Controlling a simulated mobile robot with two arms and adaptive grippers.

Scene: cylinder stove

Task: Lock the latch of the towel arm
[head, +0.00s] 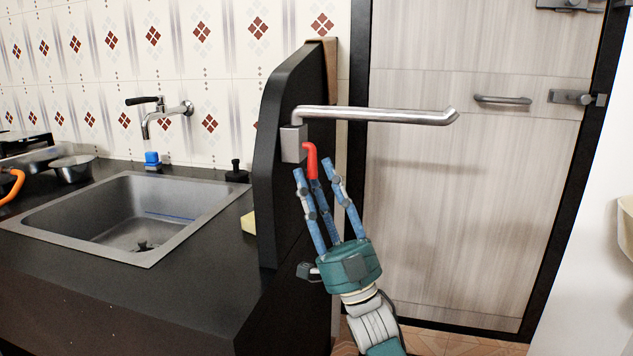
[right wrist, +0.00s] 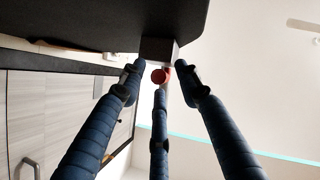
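The towel arm (head: 380,115) is a silver bar sticking out to the right from a grey bracket (head: 292,144) on the black counter end panel. The red latch (head: 311,158) hangs below the bar beside the bracket, bent at its top. My right gripper (head: 315,182) is just below the latch, its three blue fingers pointing up and spread apart. In the right wrist view, the latch's round red end (right wrist: 160,76) shows between the spread fingertips, below the bracket (right wrist: 158,49). I cannot tell whether a finger touches it. My left gripper is out of view.
The black end panel (head: 276,150) stands close on the left of my right gripper. Left of it are the counter with a sink (head: 110,215), a faucet (head: 160,115) and a yellow sponge (head: 248,222). A pale door (head: 460,200) stands behind, with open room before it.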

